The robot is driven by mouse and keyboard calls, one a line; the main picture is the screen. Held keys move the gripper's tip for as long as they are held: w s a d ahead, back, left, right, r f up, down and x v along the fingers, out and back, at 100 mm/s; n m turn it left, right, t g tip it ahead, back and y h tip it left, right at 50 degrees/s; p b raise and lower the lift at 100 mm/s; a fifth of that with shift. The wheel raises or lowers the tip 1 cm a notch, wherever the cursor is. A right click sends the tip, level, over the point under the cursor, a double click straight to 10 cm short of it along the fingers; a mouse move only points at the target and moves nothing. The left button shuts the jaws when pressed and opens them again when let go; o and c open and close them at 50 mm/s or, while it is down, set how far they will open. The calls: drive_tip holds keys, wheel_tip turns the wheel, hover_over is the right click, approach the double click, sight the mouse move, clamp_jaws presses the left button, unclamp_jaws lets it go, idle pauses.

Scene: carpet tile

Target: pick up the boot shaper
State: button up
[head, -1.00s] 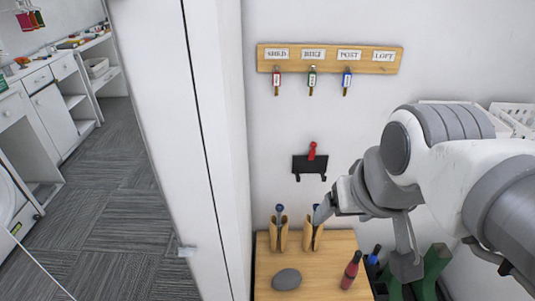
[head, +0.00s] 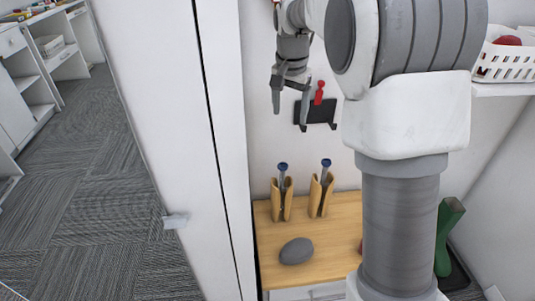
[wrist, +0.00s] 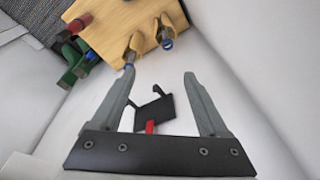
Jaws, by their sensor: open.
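Two tan split wooden pieces, each with a blue-topped rod, stand upright on the wooden bench top (head: 275,268); they look like boot shapers, and I cannot tell which one is named. The left one (head: 283,200) and the right one (head: 320,196) are side by side near the wall. In the wrist view they show at the top, one (wrist: 134,46) beside the other (wrist: 164,30). My gripper (head: 291,112) is open and empty, above them in front of the wall. Its fingers (wrist: 160,75) are spread in the wrist view, with nothing between the tips.
A black wall bracket (head: 314,112) with a red object (head: 319,92) is close behind my gripper. A grey stone-like lump (head: 296,251) lies on the bench. Green boots (head: 446,235) stand at right, below a white basket (head: 505,62). A white panel edge bounds the left.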

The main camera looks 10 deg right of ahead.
drive_tip(key=w+a+f+m+g+b, duration=0.15)
drive_tip(key=w+f+b, duration=0.35)
drive_tip(key=f, duration=0.7)
drive_tip(key=b, duration=0.2)
hover_over(282, 178)
drive_tip(key=shift+t+h, duration=0.25)
drive_tip(key=shift+h, duration=0.05)
drive_tip(key=f, duration=1.1)
drive_tip(key=shift+w, duration=0.4)
drive_tip(key=shift+w+d+f+b, duration=0.1)
drive_tip(key=shift+f+b, duration=0.7)
drive_tip(key=shift+f, duration=0.8)
drive_tip(key=shift+d+f+b, duration=0.1)
drive_tip(key=shift+f+b, duration=0.7)
drive_tip(key=shift+f, duration=0.75)
drive_tip(key=shift+c, duration=0.3)
clamp_jaws()
drive_tip(key=shift+r, duration=0.1)
